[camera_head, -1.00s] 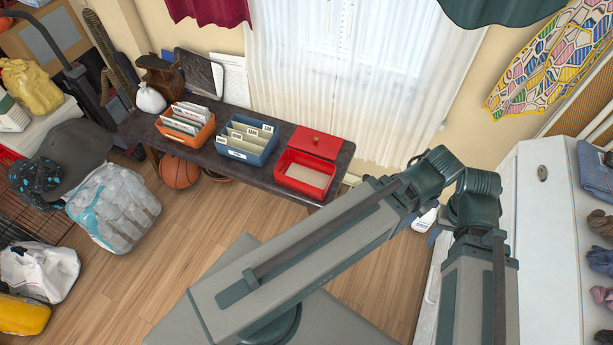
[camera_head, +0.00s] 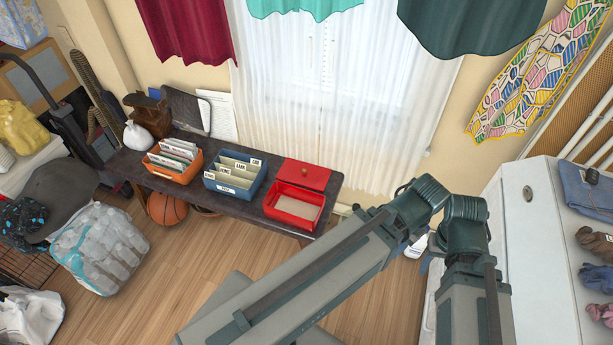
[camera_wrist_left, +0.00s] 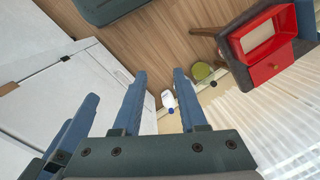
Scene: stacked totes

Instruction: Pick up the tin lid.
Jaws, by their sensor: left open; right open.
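The tin lid (camera_head: 315,178) is a flat red square with a small dark knob. It lies on the dark bench, just behind the open red tin (camera_head: 296,207). In the left wrist view the lid (camera_wrist_left: 272,66) is at the upper right, beside the tin (camera_wrist_left: 238,45). My left gripper (camera_wrist_left: 160,72) is open and empty, well apart from the lid. My right gripper (camera_wrist_left: 75,120) shows at the left of that view, open, with its fingers partly overlapping. In the head view only a bluish bit of a gripper shows behind my arm.
The bench (camera_head: 130,160) also holds a blue file box (camera_head: 233,185), an orange file box (camera_head: 172,168) and a white bag (camera_head: 138,137). A basketball (camera_head: 168,208) is under it. A white bottle (camera_head: 416,246) stands right of the bench. A white cabinet (camera_head: 525,260) is at the right.

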